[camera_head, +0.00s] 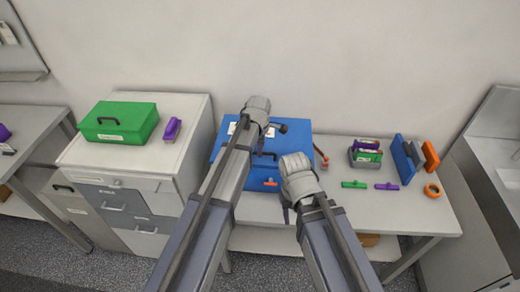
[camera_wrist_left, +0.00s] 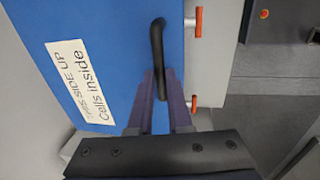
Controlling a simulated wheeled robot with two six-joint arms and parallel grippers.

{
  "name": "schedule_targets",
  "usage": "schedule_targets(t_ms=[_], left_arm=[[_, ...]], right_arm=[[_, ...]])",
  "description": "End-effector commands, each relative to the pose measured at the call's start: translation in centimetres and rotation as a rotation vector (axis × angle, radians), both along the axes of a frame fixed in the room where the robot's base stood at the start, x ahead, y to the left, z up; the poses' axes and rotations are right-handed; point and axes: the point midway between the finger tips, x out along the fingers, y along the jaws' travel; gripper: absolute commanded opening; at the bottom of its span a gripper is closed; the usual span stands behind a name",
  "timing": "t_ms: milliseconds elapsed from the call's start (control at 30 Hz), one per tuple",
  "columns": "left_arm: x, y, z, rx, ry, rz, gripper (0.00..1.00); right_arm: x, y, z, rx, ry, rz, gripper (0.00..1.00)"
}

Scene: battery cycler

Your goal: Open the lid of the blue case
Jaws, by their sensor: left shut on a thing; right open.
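The blue case (camera_head: 300,140) stands on the light table against the wall, partly hidden by my arms. Its lid looks closed in the head view. In the left wrist view, the blue lid (camera_wrist_left: 105,25) carries a white label (camera_wrist_left: 80,80) and a black handle (camera_wrist_left: 157,45). Orange latches show along its edge, one at the top (camera_wrist_left: 198,22) and one lower (camera_wrist_left: 193,102). My left gripper (camera_head: 281,128) is over the case, and its fingers (camera_wrist_left: 160,105) are shut on the black handle. My right gripper (camera_head: 287,208) is open and empty at the case's front side.
A green case (camera_head: 120,120) and a purple object (camera_head: 172,128) sit on the grey cabinet at the left. Right of the blue case are a grey holder (camera_head: 356,155), green (camera_head: 354,184) and purple (camera_head: 387,186) pieces, upright blue panels (camera_head: 402,158) and an orange ring (camera_head: 433,190).

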Motion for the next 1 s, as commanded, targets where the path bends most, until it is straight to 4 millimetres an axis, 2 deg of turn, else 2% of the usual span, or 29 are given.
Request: schedule_targets(t_ms=[33, 400, 600, 800, 1000], left_arm=[[0.6, 0.0, 1.2, 0.0, 0.015, 0.001, 0.0], [3.5, 0.0, 7.6, 0.0, 0.212, 0.0, 0.0], [5.5, 0.0, 10.8, 0.0, 0.217, 0.001, 0.0], [7.8, 0.0, 12.9, 0.0, 0.214, 0.001, 0.0], [9.2, 0.0, 14.0, 0.0, 0.214, 0.001, 0.0]], right_arm=[[0.0, 0.0, 1.2, 0.0, 0.0, -0.001, 0.5], [0.0, 0.0, 7.9, 0.003, 0.0, -0.013, 0.5], [0.0, 0.0, 11.0, 0.002, 0.002, -0.011, 0.5], [-0.1, 0.0, 13.2, 0.002, 0.003, -0.01, 0.5], [-0.1, 0.0, 14.3, 0.002, 0.002, -0.013, 0.5]])
